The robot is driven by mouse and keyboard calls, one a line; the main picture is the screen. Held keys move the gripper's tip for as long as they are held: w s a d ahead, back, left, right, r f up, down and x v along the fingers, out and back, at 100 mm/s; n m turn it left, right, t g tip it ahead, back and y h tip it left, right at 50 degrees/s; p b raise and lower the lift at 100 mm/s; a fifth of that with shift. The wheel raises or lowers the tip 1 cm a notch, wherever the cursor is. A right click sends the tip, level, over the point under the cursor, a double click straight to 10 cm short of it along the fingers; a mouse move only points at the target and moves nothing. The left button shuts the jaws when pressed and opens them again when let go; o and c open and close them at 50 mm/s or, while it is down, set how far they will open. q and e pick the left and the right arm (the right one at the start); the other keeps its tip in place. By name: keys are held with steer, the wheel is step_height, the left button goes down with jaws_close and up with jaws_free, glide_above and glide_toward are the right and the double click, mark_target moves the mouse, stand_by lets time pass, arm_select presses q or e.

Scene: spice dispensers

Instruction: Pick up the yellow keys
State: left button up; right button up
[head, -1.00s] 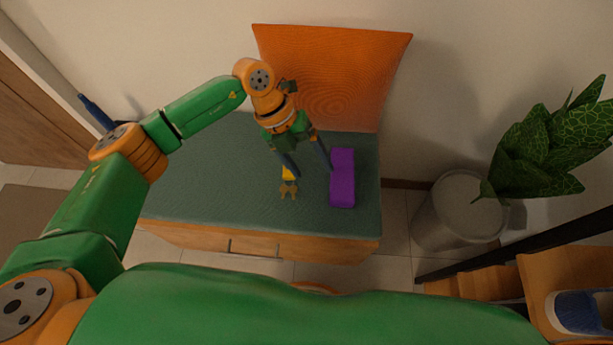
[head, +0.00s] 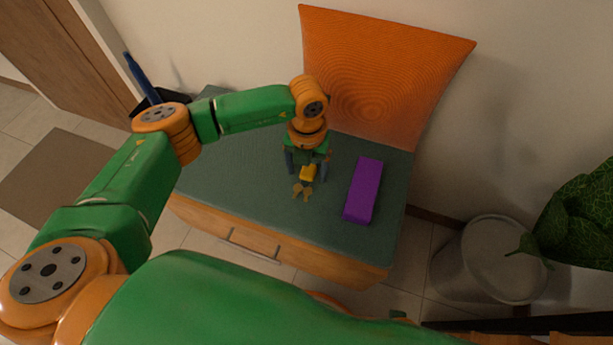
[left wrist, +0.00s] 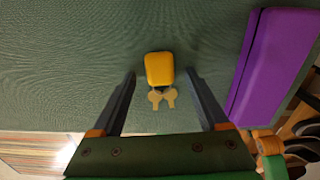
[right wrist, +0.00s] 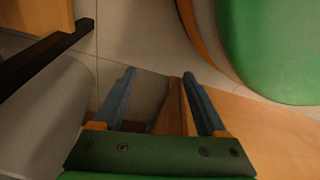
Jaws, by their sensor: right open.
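The yellow keys (head: 308,173) lie on the green cushioned top of a bench, a yellow fob with two brass-coloured keys. In the left wrist view the yellow fob (left wrist: 159,69) lies between and slightly beyond the tips of my left gripper (left wrist: 160,74), with the brass keys nearer the palm. My left gripper (head: 306,172) is open, pointing down, with one finger on each side of the fob. I cannot tell how high its tips are above the cushion. My right gripper (right wrist: 160,74) is open and empty, over the floor beside wooden furniture, in the right wrist view.
A purple box (head: 362,190) lies on the bench top (head: 230,170), right of the keys. An orange pillow (head: 385,75) leans on the wall behind. A grey plant pot (head: 490,260) stands on the floor at right. The cushion left of the keys is clear.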

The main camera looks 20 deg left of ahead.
arm_select(q)
jaws_close()
steer(key=shift+r, duration=0.15)
